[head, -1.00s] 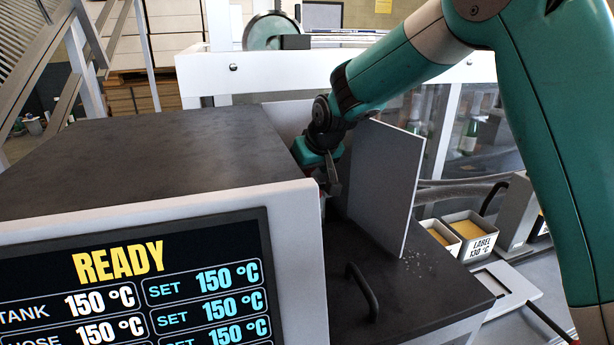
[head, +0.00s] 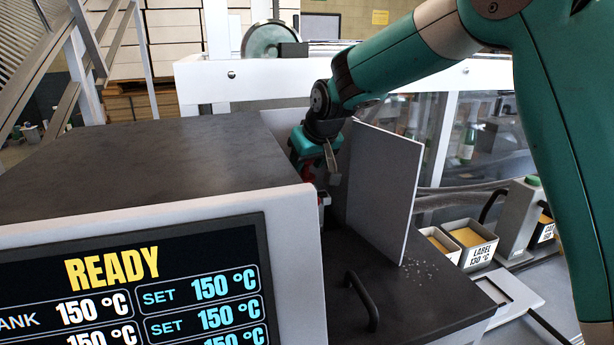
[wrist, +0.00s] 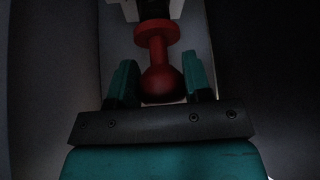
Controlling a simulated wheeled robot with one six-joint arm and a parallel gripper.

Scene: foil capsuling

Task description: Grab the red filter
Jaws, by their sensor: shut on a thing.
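The red filter (wrist: 158,50) shows in the wrist view, with a round knob at its near end, a narrow neck and a wider collar beyond. My gripper (wrist: 160,82) has its two teal fingers on either side of the knob and is shut on it. The far end of the filter meets a dark part between pale pieces; I cannot tell if it is still seated there. In the head view my gripper (head: 321,178) is between the black-topped machine and an upright grey panel, with a bit of red (head: 308,174) beside it.
The black-topped machine (head: 150,160) with its READY screen (head: 130,285) is on the left. The upright grey panel (head: 385,185) stands close on the right. A black handle (head: 362,300) sticks up in front. Bins of yellow material (head: 470,238) stand further right.

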